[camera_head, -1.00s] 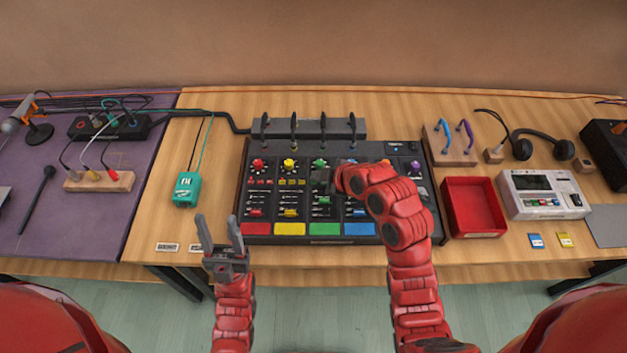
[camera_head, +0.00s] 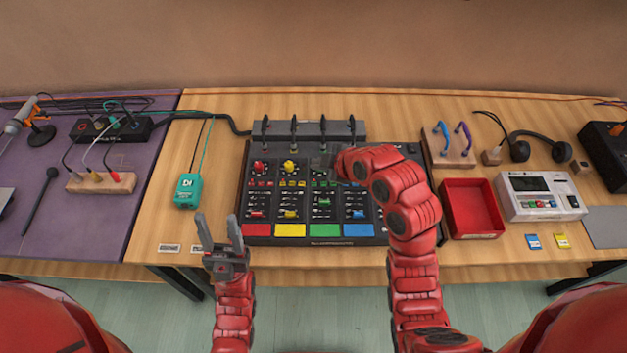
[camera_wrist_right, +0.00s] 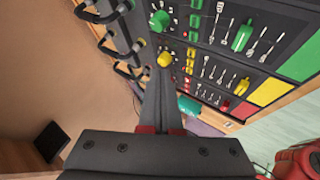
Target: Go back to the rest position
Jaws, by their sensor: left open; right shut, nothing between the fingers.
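My left gripper (camera_head: 222,243) is open and empty in front of the table's front edge, left of centre in the head view. My right arm reaches up over the right part of the black mixer (camera_head: 335,228). My right gripper (camera_head: 322,162) is small and partly hidden by its own arm there, near the top middle of the mixer. In the right wrist view, its fingers (camera_wrist_right: 160,92) are together with nothing between them, close to the yellow knob (camera_wrist_right: 165,60). I cannot tell whether they touch the mixer.
A teal box (camera_head: 188,190) stands left of the mixer. An empty red tray (camera_head: 473,232) and a white recorder (camera_head: 541,192) stand to the right. The floor in front of the table is clear.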

